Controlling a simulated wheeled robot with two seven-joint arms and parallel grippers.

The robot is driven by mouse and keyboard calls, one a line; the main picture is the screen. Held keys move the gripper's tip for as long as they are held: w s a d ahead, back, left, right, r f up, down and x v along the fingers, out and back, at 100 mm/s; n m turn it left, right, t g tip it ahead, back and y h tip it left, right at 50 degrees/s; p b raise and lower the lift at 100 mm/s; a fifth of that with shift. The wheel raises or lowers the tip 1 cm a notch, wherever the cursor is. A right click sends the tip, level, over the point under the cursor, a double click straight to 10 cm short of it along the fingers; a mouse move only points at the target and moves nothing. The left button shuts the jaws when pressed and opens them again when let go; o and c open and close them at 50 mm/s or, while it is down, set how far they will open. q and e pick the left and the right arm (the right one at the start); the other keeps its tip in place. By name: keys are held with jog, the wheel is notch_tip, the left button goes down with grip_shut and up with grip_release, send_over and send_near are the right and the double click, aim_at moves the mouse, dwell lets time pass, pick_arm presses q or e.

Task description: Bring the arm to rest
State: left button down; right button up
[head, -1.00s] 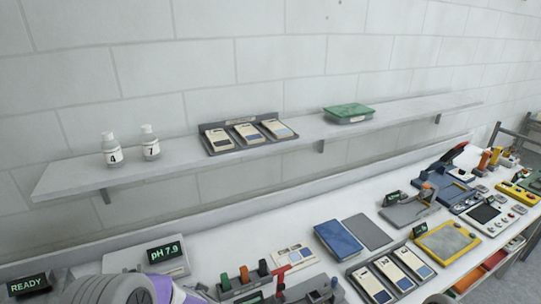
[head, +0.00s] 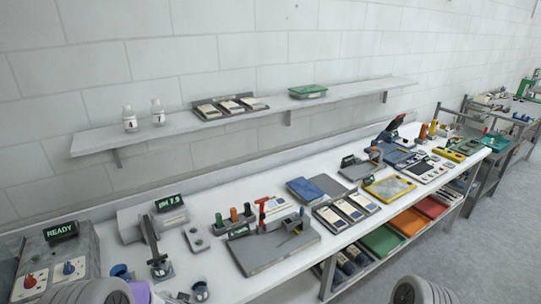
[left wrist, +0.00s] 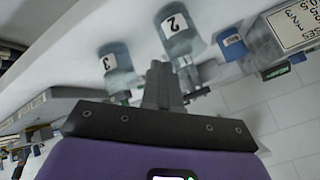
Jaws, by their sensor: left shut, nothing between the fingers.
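My left gripper (left wrist: 163,85) shows in the left wrist view with its fingers together and nothing between them. A grey link of my right arm (head: 415,291) is at the bottom right; the right gripper is out of view.
The long white bench (head: 215,268) carries a READY unit (head: 62,234), a pH meter (head: 171,203), a grey tool block (head: 272,250) and several trays. A wall shelf (head: 235,119) holds two bottles, a card rack and a green box (head: 308,92). Grey floor (head: 480,230) is free at right.

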pick_arm(q)
jog(key=shift+g+h, duration=0.3)
jog(key=shift+h, duration=0.3)
jog(key=f, duration=0.1)
jog(key=d+f, duration=0.1)
jog(key=f, duration=0.1)
jog(key=w+f, duration=0.1)
jog(key=shift+d+f, duration=0.35)
jog(key=shift+d, duration=0.05)
jog(key=s+d+f+n+g+h+b, duration=0.1)
jog(key=s+d+f+n+g+h, duration=0.2)
jog(key=s+d+f, duration=0.65)
jog(key=s+d+f+n+g+h, duration=0.1)
jog(key=s+d+f+g+h, duration=0.35)
jog(key=s, duration=0.75)
notch_tip(320, 180, down, 7)
jog(key=w+d+t+b, duration=0.1)
jog(key=d+b, duration=0.1)
jog(key=b, duration=0.3)
jog(key=shift+r+b, duration=0.15)
jog(key=shift+b, duration=0.25)
pick_arm(e)
notch_tip(320, 180, down, 7)
jog(key=w, duration=0.1)
jog(key=shift+w, duration=0.2)
pick_arm(q)
jog(key=shift+t+h, duration=0.25)
pick_arm(e)
jog(key=shift+w+a, duration=0.1)
jog(key=shift+a, duration=0.05)
